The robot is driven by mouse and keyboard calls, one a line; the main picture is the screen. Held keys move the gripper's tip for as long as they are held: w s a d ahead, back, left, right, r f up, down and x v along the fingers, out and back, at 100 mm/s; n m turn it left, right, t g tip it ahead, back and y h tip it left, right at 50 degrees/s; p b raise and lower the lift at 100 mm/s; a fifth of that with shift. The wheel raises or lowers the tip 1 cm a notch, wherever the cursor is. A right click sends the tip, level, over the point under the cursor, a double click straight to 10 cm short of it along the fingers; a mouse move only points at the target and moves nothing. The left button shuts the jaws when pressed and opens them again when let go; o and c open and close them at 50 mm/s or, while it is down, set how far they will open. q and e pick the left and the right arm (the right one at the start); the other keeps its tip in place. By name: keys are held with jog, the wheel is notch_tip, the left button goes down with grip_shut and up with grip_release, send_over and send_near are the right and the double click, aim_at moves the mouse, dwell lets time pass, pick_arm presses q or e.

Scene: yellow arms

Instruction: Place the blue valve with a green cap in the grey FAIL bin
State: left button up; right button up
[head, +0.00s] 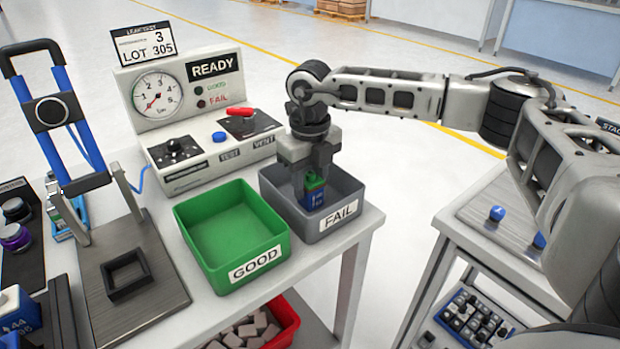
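The blue valve with a green cap (313,193) is upright inside the grey FAIL bin (345,224), near its middle. My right gripper (312,172) points down over this bin, with its fingers at the valve's green cap. It looks shut on the valve, though the fingers partly hide the cap. I cannot tell whether the valve's base touches the bin floor. My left gripper is not in view.
The empty green GOOD bin (232,230) stands directly left of the grey bin. Behind them is the tester (200,105) with a gauge and a READY sign. A clamp fixture (128,275) stands at left. A red bin (285,325) is below the table. Another table (490,215) stands at right.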

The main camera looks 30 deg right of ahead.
jog(key=o, duration=0.3)
notch_tip(320, 180, up, 12)
jog(key=shift+r+b, duration=0.15)
jog(key=shift+b, duration=0.2)
dwell(0.6)
